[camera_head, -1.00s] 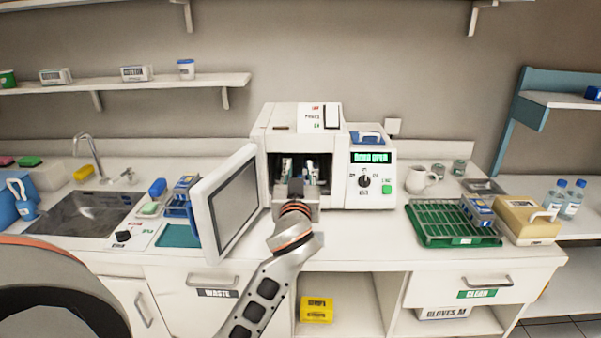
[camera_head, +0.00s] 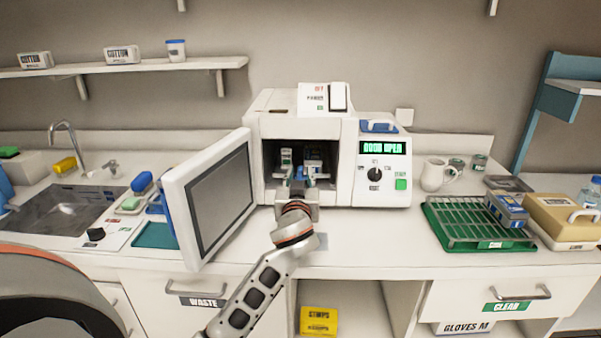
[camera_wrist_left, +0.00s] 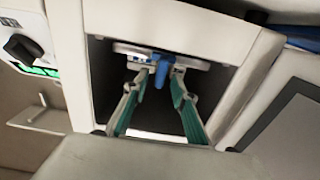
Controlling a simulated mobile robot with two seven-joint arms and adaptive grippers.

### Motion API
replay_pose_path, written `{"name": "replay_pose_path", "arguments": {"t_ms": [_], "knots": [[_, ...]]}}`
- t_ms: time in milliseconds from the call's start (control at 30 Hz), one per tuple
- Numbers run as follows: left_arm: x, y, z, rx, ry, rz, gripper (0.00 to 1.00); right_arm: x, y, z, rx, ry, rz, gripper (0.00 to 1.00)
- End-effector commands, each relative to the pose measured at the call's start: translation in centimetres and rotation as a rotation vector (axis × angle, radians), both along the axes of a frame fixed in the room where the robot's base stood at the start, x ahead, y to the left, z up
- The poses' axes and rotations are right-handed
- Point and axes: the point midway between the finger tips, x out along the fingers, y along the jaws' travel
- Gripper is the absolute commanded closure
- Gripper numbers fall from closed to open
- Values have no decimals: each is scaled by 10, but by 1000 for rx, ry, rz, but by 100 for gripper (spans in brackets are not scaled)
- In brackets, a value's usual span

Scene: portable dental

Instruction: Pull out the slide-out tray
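The white sterilizer (camera_head: 277,128) stands at the back of the counter with its door (camera_head: 226,192) swung open to the left. Its display reads "DOOR OPEN". My left gripper (camera_head: 299,174) reaches through the opening into the dark chamber. In the left wrist view, the slide-out tray (camera_wrist_left: 195,63) shows as a pale edge with a blue handle (camera_wrist_left: 161,70) in its middle. The left gripper's green-lined fingers (camera_wrist_left: 159,88) stand apart on either side of the handle, with gaps visible. Contact cannot be made out. The tray is mostly hidden in the head view. My right gripper is not in view.
The open door stands close left of my left arm. A green rack (camera_head: 462,226), a beige box (camera_head: 565,219) and a white mug (camera_head: 436,175) are on the right counter. A sink (camera_head: 62,208) is at left. The counter before the sterilizer is mostly clear.

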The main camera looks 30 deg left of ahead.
Motion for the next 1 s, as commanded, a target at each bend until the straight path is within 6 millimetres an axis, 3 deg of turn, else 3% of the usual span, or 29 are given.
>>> {"name": "replay_pose_path", "arguments": {"t_ms": [200, 500, 600, 633, 1000], "knots": [[17, 10, -1, -1, 1, -1, 74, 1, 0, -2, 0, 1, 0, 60], [20, 11, -1, -2, 1, -1, 74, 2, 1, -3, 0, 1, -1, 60], [19, 11, -1, -1, 2, -1, 97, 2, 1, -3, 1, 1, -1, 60], [19, 11, -1, -1, 2, -1, 100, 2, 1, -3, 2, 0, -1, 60], [19, 14, -1, -1, 2, -1, 100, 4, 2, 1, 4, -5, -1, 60]]}}
